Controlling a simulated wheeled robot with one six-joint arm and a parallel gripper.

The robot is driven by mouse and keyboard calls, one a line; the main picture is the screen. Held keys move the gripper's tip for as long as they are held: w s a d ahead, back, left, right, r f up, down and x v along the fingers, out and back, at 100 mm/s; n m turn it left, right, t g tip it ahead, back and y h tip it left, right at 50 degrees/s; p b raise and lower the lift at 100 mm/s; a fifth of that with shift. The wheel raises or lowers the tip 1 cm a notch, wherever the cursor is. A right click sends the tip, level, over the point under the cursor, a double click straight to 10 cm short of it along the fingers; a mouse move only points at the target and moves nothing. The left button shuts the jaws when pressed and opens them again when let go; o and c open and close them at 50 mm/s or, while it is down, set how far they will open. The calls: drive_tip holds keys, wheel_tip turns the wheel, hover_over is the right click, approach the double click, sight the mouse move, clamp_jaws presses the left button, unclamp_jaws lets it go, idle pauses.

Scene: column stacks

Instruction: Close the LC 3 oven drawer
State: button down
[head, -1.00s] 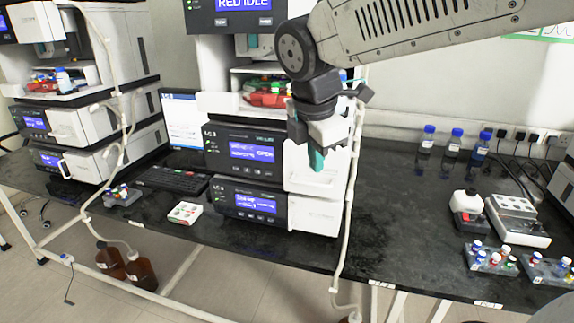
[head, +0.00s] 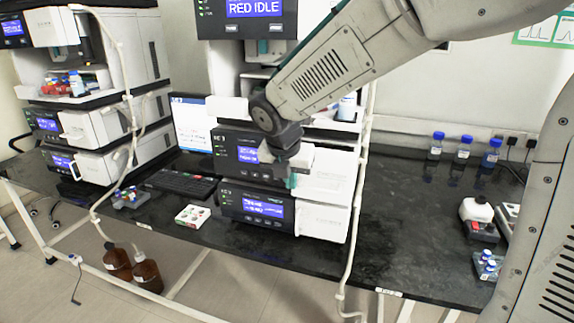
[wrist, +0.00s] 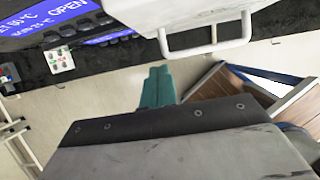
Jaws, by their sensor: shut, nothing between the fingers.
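The LC 3 oven (head: 225,150) is the upper of the two dark-faced units in the middle stack. Its white drawer (head: 335,172) shows to the right of the display, partly hidden by my arm. In the wrist view the display (wrist: 110,18) reads OPEN, and the white drawer (wrist: 190,10) with its bar handle (wrist: 205,50) is at the top. My gripper (head: 290,181) is in front of the drawer, its teal fingers shut and empty. In the wrist view the fingertips (wrist: 158,72) point toward the handle and appear apart from it.
A lower unit (head: 255,208) sits beneath the oven. A pale hose (head: 360,190) hangs at the stack's right side. A keyboard (head: 183,183) and a small white tray (head: 192,215) lie to the left. Blue-capped bottles (head: 463,150) stand at the back right; the bench between is clear.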

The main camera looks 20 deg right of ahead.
drive_tip(key=shift+w+d+r, duration=0.1)
drive_tip(key=shift+w+d, duration=0.4)
drive_tip(key=shift+w, duration=0.25)
drive_tip(key=shift+w+d+r, duration=0.1)
drive_tip(key=shift+w+d, duration=0.4)
drive_tip(key=shift+w, duration=0.25)
drive_tip(key=w+d, duration=0.1)
drive_tip(key=w, duration=0.1)
drive_tip(key=w+d, duration=0.1)
drive_tip(key=shift+w+d, duration=0.35)
drive_tip(key=shift+d, duration=0.05)
drive_tip(key=shift+w, duration=0.15)
drive_tip(key=shift+d+r, duration=0.1)
